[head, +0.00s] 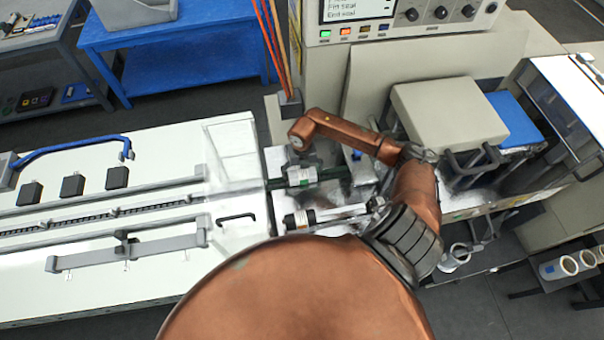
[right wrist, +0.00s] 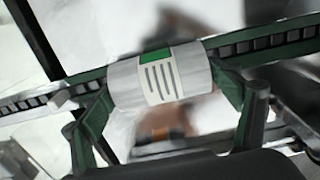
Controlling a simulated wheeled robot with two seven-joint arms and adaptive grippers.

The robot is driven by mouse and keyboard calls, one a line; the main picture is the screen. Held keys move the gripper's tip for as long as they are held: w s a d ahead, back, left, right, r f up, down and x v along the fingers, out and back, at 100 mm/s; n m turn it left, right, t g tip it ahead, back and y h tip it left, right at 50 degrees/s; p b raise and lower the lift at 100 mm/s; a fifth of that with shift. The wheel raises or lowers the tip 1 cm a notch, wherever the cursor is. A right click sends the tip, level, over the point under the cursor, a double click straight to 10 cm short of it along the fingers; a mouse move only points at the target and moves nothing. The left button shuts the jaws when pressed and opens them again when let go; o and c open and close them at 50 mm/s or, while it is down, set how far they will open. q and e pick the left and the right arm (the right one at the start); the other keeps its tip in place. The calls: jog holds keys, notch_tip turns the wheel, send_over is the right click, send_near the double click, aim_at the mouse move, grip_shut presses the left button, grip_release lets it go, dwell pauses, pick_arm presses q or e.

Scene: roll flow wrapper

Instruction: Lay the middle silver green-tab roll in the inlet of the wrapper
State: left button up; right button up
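The silver roll (right wrist: 192,70) with a green tab and a striped white label is in the right wrist view. It also shows in the head view, in line with the wrapper's inlet lane (head: 336,174). My right gripper (right wrist: 166,84) has one finger at each end of the roll, and the tips appear to touch it. The lane's dark chain (right wrist: 265,42) runs out from both ends of the roll. Whether the roll rests on the lane or is slightly above it is not clear. My left gripper is not in view.
Clear guards (head: 232,150) and the white machine bed (head: 150,270) lie left of the inlet. A beige box with a black handle (head: 448,115) is at the right. Several white hollow rolls (head: 558,268) stand at the lower right. A blue table (head: 185,50) is behind.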

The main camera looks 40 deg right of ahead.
jog(key=o, duration=0.4)
notch_tip(320, 180, up, 12)
dwell(0.6)
dwell(0.5)
